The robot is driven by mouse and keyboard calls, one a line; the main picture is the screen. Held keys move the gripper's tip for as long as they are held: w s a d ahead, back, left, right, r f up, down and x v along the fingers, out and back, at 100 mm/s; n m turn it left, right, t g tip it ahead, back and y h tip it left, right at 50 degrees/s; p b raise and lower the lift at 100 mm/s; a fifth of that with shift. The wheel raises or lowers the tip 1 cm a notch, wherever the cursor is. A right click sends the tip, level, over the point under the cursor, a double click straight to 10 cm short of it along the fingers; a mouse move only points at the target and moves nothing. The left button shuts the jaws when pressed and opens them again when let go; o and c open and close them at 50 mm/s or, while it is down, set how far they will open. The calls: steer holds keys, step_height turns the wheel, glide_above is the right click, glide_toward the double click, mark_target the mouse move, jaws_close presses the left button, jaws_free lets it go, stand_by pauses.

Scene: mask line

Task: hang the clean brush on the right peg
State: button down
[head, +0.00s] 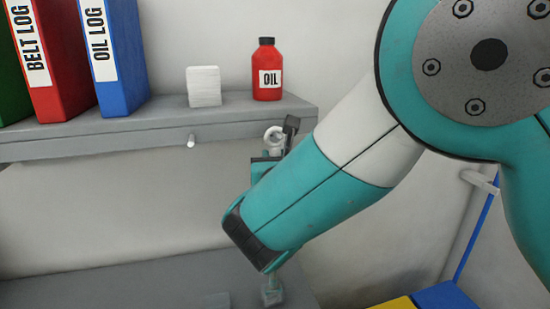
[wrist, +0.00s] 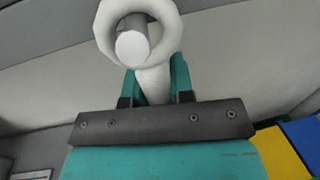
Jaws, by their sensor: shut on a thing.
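My gripper (wrist: 157,85) is shut on the white handle of the brush (wrist: 154,78), just below its ring. In the wrist view, the round white end of a peg (wrist: 131,47) shows inside the ring's opening, at its lower left, with the dark shaft behind it. The ring appears to be around this peg. In the head view, the ring of the brush (head: 268,133) is small below the shelf edge, above my gripper (head: 266,158). Another white-tipped peg (head: 191,141) sticks out farther left and is bare.
The grey shelf (head: 150,125) above holds binders (head: 112,55), a white stack (head: 203,86) and a red oil bottle (head: 267,70). A grey surface (head: 110,285) lies below. Yellow (wrist: 280,152) and blue (wrist: 303,140) objects are at lower right. My arm blocks much of the head view.

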stand_by(0.4)
steer(key=c, duration=0.9)
jaws_free()
